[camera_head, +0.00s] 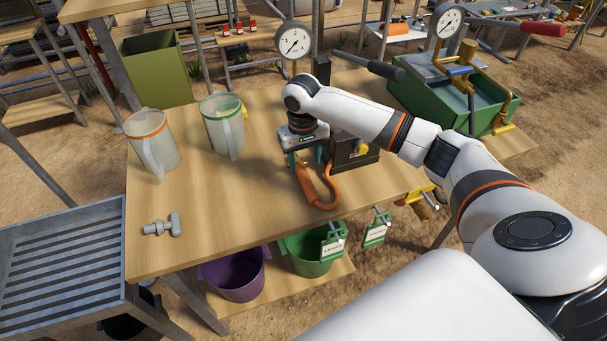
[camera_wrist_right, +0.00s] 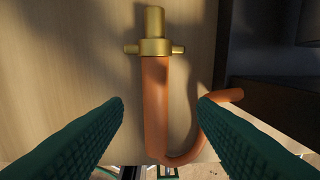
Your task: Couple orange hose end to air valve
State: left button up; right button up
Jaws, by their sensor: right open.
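The orange hose (camera_head: 312,188) lies on the wooden table in front of a dark box and bends back toward it in a loop. In the right wrist view the hose (camera_wrist_right: 155,105) ends in a brass coupling (camera_wrist_right: 153,46) with two side lugs. My right gripper (camera_head: 305,157) is over the hose, pointing down. In the wrist view its green fingers (camera_wrist_right: 161,103) are apart, one on each side of the hose, with the coupling beyond the tips. My left gripper is out of view.
Two clear jugs (camera_head: 153,145) (camera_head: 224,127) and a grey fitting (camera_head: 162,226) are on the table's left. A gauge (camera_head: 293,40) stands behind my gripper. A green tub (camera_head: 415,95) is at right. Tags (camera_head: 333,243) hang at the front edge. The table's front left is mostly clear.

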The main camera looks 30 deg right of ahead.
aim_at(303, 172)
jog(key=shift+w+f, duration=0.2)
jog(key=shift+f, duration=0.5)
notch_tip(303, 172, down, 4)
jog(key=shift+w+a+r+p, duration=0.1)
jog(key=shift+w+r+p, duration=0.1)
jog(key=shift+p, duration=0.35)
jog(key=shift+f, duration=0.5)
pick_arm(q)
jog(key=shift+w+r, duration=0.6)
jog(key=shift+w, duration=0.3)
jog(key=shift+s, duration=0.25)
pick_arm(e)
jog(key=shift+r, duration=0.1)
grip_shut()
